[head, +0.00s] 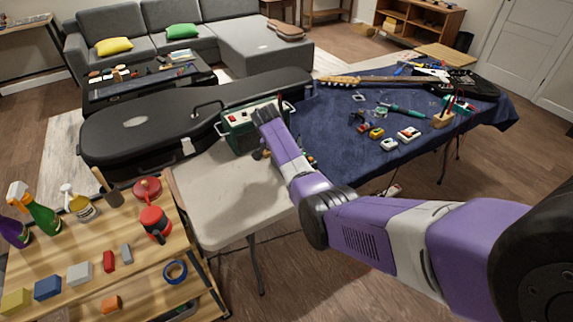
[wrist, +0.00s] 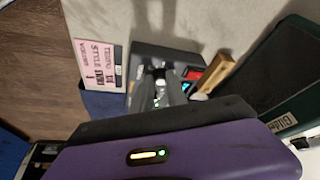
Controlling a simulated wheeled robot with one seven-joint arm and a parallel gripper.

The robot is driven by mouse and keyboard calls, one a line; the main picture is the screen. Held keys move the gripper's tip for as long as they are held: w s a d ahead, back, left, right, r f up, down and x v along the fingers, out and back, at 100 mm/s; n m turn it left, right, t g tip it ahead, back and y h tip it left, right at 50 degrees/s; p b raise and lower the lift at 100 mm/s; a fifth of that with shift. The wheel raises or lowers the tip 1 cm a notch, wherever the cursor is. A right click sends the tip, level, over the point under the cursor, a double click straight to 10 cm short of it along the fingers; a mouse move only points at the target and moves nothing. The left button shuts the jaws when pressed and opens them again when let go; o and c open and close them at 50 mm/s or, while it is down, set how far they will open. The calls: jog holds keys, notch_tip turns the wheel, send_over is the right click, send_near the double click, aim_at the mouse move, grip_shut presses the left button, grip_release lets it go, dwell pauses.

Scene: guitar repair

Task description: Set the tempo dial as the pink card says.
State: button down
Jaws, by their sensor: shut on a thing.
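The pink card (wrist: 98,65) lies on the pale table in the wrist view, left of a dark grey device (wrist: 182,55). Its print is turned and blurred; "TEMPO", "STYLE" and "VOLUME" lines can be made out, but not the values for sure. A small red display (wrist: 194,72) shows on the device. My gripper (wrist: 158,82) points down at the device and is shut on what looks like a dial on its top. The fingers hide the dial, so its setting cannot be read. In the head view my arm covers most of the device.
A green amplifier box (head: 240,135) stands close beside the gripper; it also shows in the wrist view (wrist: 290,75). A small wooden piece (wrist: 218,72) is beside the device. A black guitar case (head: 140,122) lies behind. The front of the pale table (head: 215,205) is clear.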

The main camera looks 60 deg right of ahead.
jog(key=m+b, duration=0.1)
jog(key=b, duration=0.1)
jog(key=m+g+b, duration=0.1)
jog(key=m+b, duration=0.1)
jog(key=m+g+b, duration=0.1)
jog(key=m+b, duration=0.1)
jog(key=shift+w+d+f+y+b, duration=0.1)
jog(key=shift+w+f+y+b, duration=0.2)
jog(key=shift+w+b, duration=0.05)
jog(key=m+b, duration=0.2)
jog(key=shift+r+y+b, duration=0.1)
jog(key=shift+y+b, duration=0.2)
jog(key=shift+d+r+m+g+b, duration=0.15)
jog(key=shift+m+g+b, duration=0.25)
jog(key=shift+m+b, duration=0.25)
jog(key=c, duration=1.3)
grip_release()
jog(key=shift+r, duration=0.1)
jog(key=v, duration=0.7)
jog(key=shift+w+r, duration=0.2)
jog(key=shift+r, duration=0.15)
